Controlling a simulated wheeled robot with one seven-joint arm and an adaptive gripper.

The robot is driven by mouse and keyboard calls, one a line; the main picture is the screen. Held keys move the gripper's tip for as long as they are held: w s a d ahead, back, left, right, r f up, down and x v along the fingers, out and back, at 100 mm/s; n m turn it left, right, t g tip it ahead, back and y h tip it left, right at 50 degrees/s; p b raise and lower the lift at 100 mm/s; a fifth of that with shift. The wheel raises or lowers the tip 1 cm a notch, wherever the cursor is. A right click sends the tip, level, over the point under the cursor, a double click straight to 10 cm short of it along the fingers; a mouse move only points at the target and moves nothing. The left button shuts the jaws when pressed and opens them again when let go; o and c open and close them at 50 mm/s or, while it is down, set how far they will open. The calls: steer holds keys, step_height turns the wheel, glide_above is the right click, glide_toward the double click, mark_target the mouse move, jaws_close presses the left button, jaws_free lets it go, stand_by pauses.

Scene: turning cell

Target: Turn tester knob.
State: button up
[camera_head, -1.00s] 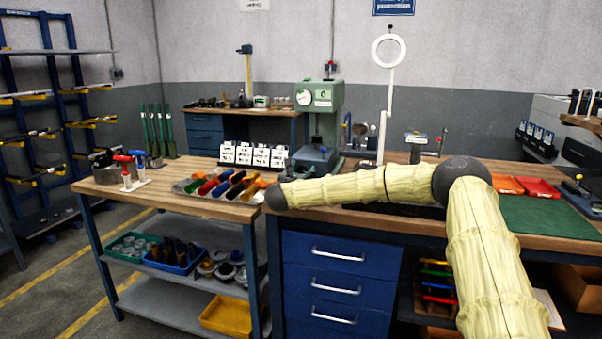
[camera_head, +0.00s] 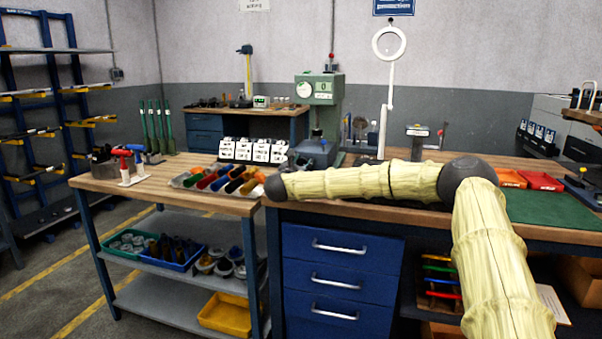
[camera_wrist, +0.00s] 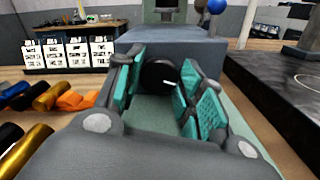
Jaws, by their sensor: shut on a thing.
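The green hardness tester (camera_head: 319,88) stands on the wooden bench, with a round dial on its upper left. Its grey base (camera_wrist: 185,47) fills the middle of the wrist view. On the front of the base is a round black knob (camera_wrist: 157,76) with a white pointer mark. My gripper (camera_wrist: 162,86) reaches toward the base from the front, its teal-padded fingers on either side of the knob. It is shut on the knob, whose edges the fingers partly hide. In the head view my gripper is hidden.
White labelled boxes (camera_head: 253,150) stand left of the tester. A tray of coloured handles (camera_head: 225,180) lies on the left cart. A blue ball (camera_wrist: 217,5) is above right of the base in the wrist view. A dark flat plate (camera_wrist: 275,85) lies to the right.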

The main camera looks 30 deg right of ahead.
steer(key=shift+d+f+m+b, duration=0.2)
steer(key=shift+m+b, duration=0.6)
steer(key=shift+b, duration=1.6)
steer(key=shift+a+r+b, duration=0.1)
steer(key=shift+r+b, duration=0.05)
steer(key=shift+b, duration=0.35)
steer(key=o, duration=1)
steer(key=shift+s, duration=0.1)
steer(key=shift+a, duration=0.1)
steer(key=v, duration=1.1)
steer(key=shift+s+a, duration=0.25)
